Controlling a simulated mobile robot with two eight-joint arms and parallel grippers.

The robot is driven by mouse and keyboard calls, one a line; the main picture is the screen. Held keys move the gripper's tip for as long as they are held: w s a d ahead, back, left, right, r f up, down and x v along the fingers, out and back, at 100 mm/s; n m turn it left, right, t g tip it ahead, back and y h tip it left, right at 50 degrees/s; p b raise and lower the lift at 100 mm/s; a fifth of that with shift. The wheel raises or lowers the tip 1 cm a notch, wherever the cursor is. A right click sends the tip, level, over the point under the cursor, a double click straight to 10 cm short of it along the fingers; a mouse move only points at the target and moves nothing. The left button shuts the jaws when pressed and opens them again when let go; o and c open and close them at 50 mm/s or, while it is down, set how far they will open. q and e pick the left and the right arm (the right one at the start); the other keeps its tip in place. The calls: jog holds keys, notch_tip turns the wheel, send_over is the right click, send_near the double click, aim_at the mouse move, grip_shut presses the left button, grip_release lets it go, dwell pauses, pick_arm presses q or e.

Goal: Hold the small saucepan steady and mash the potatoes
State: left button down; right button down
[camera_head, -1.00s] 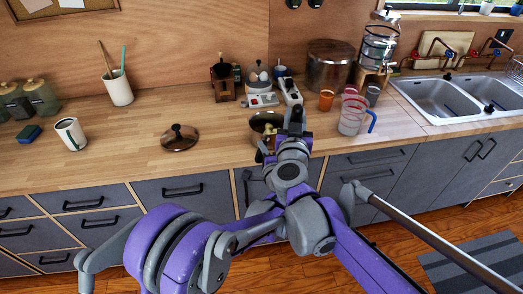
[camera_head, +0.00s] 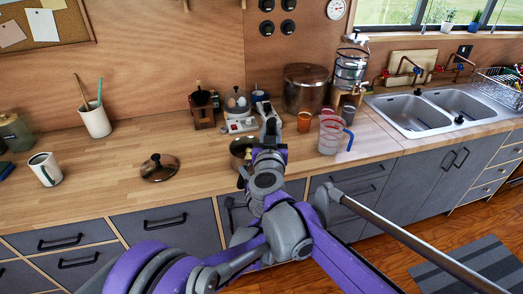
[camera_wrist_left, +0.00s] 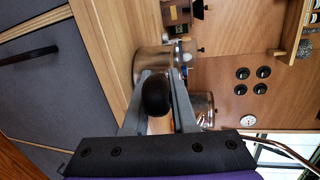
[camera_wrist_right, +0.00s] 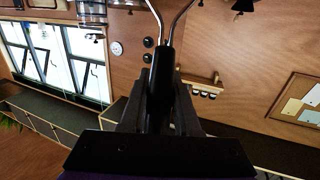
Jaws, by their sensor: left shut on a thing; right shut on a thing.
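The small saucepan (camera_head: 240,147) stands near the counter's front edge in the head view, partly hidden by my left arm. In the left wrist view the metal pan (camera_wrist_left: 150,66) shows just beyond my left gripper (camera_wrist_left: 162,80), which is shut on a dark, rounded handle end (camera_wrist_left: 155,95). In the head view this gripper (camera_head: 269,128) is beside the pan, on its right. My right gripper (camera_wrist_right: 159,100) is shut on the black handle of the masher (camera_wrist_right: 160,72); two metal rods run from it out of frame. The masher's head and the potatoes are not visible.
A lid (camera_head: 158,168) lies on the wooden counter (camera_head: 110,195) left of the pan. An orange cup (camera_head: 304,121) and a measuring jug (camera_head: 331,136) stand right of my left gripper. An egg cooker (camera_head: 238,115) is behind the pan. The counter around the lid is clear.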

jog(key=w+a+r+g, duration=0.15)
jog(key=w+a, duration=0.25)
jog(key=w, duration=0.6)
jog(key=w+a+g, duration=0.2)
jog(key=w+a, duration=0.2)
jog(key=w, duration=0.6)
notch_tip(320, 180, down, 8)
jog(key=shift+w+a+r+n+g, duration=0.25)
jog(key=shift+w+n+g, duration=0.05)
jog(key=shift+w+g, duration=0.05)
notch_tip(320, 180, down, 4)
jog(key=shift+f, duration=0.15)
dwell(0.3)
jog(key=shift+r, duration=2.3)
